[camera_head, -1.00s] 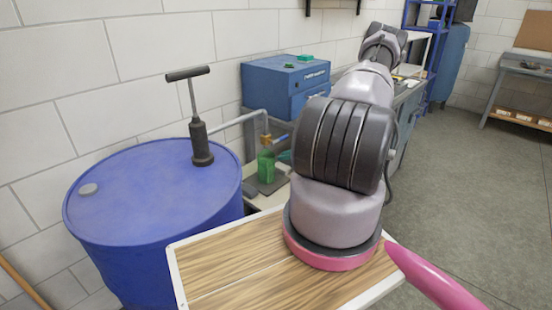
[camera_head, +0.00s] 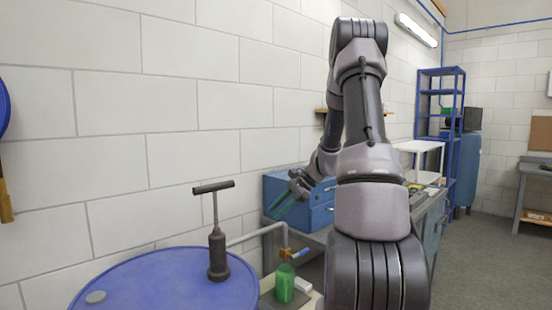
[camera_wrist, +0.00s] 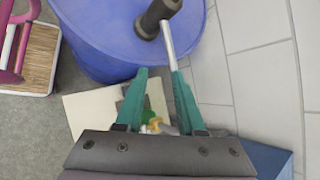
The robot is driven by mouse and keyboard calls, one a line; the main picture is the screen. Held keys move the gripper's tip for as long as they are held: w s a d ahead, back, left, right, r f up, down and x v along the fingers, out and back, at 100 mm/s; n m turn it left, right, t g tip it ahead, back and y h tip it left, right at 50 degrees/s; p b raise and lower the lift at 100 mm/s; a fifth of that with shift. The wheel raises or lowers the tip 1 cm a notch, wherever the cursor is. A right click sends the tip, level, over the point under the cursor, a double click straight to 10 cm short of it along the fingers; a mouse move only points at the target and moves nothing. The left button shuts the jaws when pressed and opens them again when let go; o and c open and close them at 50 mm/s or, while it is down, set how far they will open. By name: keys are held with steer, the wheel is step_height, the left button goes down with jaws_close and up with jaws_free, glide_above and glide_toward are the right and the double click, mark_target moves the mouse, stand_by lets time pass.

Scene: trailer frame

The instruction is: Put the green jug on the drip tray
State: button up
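The green jug (camera_head: 285,284) stands upright below the orange tap at the bottom of the head view. A dark flat plate, apparently the drip tray (camera_head: 268,299), lies at its base; whether the jug rests on it or just beside it I cannot tell. My gripper (camera_head: 284,207) is raised above and behind the jug, in front of the blue box. In the wrist view its two teal fingers (camera_wrist: 160,72) are apart with nothing held. The jug and tray are largely hidden between and behind the fingers there.
A blue drum (camera_head: 165,285) with a dark hand pump (camera_head: 218,255) stands left of the jug. A pipe (camera_head: 257,234) leads to the tap (camera_head: 285,253) over the jug. A blue box (camera_head: 310,212) stands behind on the bench. A white block wall runs along the left.

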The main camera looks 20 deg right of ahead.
steer(key=s+a+r+n+t+h, duration=0.1)
steer(key=s+a+r+n+h, duration=0.1)
steer(key=s+a+r+n, duration=0.2)
steer(key=s+a+r+n+t+h, duration=0.1)
steer(key=s+a+r+n, duration=0.3)
steer(key=s+r, duration=0.6)
steer(key=s+a+r+n+t+h, duration=0.1)
steer(key=s+a+r+n+h, duration=0.1)
steer(key=s+r, duration=0.6)
steer(key=s+a+n, duration=0.1)
steer(key=s+n, duration=0.1)
steer(key=s, duration=0.1)
steer(key=shift+s+a+h, duration=0.25)
steer(key=shift+a+h, duration=0.15)
steer(key=shift+r, duration=0.1)
